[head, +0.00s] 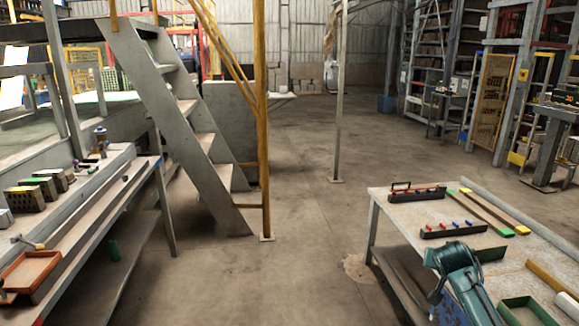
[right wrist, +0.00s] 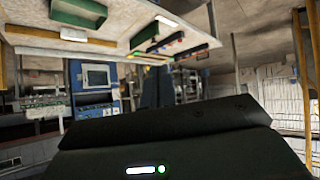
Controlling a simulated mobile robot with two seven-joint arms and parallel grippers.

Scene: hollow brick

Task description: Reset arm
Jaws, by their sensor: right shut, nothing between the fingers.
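My right arm shows in the head view as a teal link at the bottom right, in front of the right-hand table (head: 400,203). My right gripper (right wrist: 165,122) fills the lower part of the right wrist view as a dark body with a small green light. It is shut and holds nothing; its fingertips are not clearly shown. In that view the table (right wrist: 120,45) appears upside down, apart from the gripper. My left gripper is not in view.
The table carries black racks with coloured knobs (head: 453,230), long yellow-and-green bars (head: 497,213) and a green tray (head: 527,310). At left, a workbench (head: 135,178) holds several blocks and an orange tray (head: 30,271). Stairs (head: 180,110) stand behind it. The middle floor is clear.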

